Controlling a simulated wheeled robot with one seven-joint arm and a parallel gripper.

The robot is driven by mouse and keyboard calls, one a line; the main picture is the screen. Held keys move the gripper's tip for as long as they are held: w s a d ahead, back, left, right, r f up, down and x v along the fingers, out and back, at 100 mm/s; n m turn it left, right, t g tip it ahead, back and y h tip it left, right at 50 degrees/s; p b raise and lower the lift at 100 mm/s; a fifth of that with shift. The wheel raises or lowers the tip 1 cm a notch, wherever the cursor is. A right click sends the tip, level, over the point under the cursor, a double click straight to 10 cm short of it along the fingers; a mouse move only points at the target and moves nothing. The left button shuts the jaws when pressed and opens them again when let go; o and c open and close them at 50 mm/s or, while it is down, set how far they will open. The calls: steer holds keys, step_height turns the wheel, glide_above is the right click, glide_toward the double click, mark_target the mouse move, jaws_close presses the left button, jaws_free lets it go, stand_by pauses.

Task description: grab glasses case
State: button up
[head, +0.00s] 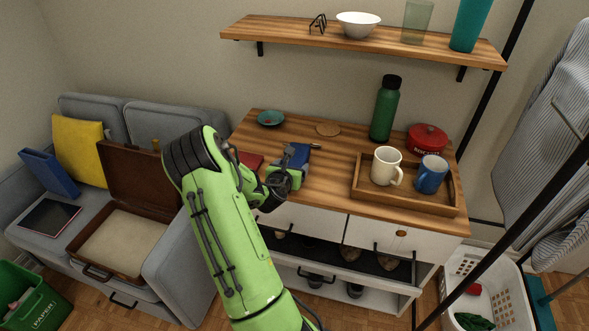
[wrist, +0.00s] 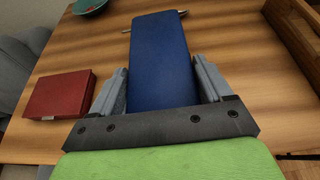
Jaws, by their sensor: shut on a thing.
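The glasses case appears to be the long dark blue box (wrist: 160,55) that fills the middle of the wrist view. It also shows in the head view (head: 293,153), partly hidden by my gripper. My gripper (wrist: 161,88) is shut on it, with one grey finger on each long side. In the head view my gripper (head: 287,168) is low over the front left part of the wooden desk top (head: 330,160). I cannot tell whether the case touches the desk or is slightly raised.
A red box (wrist: 58,95) lies left of the case. A teal dish (head: 271,118) is behind it. A green bottle (head: 384,110) stands behind, below a shelf (head: 370,46).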

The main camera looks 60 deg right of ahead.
step_height(320, 180, up, 10)
steer(key=p, duration=0.5)
